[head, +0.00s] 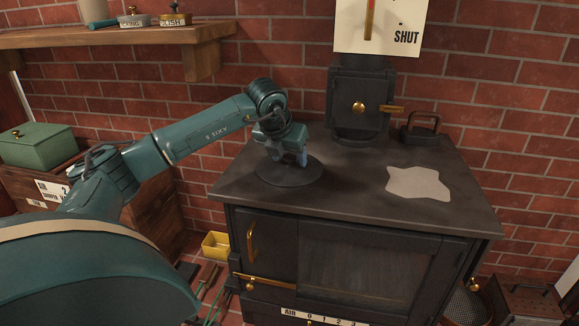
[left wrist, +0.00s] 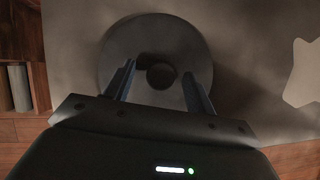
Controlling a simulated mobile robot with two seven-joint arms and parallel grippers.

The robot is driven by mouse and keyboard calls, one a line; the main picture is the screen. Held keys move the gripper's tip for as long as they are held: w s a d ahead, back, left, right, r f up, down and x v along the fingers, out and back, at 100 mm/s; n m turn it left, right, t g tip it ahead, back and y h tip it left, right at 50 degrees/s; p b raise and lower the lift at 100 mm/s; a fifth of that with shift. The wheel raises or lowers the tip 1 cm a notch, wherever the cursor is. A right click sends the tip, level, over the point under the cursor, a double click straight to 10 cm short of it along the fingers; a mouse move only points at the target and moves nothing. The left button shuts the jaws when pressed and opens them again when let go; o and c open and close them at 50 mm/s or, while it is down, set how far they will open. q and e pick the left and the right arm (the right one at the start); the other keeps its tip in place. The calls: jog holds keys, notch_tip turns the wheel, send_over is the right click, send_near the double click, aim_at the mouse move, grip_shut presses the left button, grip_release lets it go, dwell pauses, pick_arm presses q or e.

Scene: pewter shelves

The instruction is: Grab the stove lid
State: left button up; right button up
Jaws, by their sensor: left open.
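The stove lid (head: 267,176) is a round dark disc lying on the stove top (head: 335,195), left of its middle. In the left wrist view the lid (left wrist: 125,45) shows a dark round knob (left wrist: 160,76) at its centre. My left gripper (head: 294,160) is over the lid, pointing down. In the left wrist view its fingers (left wrist: 158,88) are open, one on each side of the knob, with gaps between them and the knob. I cannot tell how far the fingertips are above the lid. My right gripper is not in view.
A pale star-shaped patch (head: 418,184) lies on the stove top at the right. A black iron (head: 421,130) stands at the back right, beside the flue box (head: 359,100) with its brass knob. A wooden shelf (head: 120,36) and a green box (head: 38,146) are at the left.

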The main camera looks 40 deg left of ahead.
pick_arm(q)
grip_shut()
dwell(0.6)
jog(key=shift+w+r, duration=0.1)
jog(key=shift+r, duration=0.05)
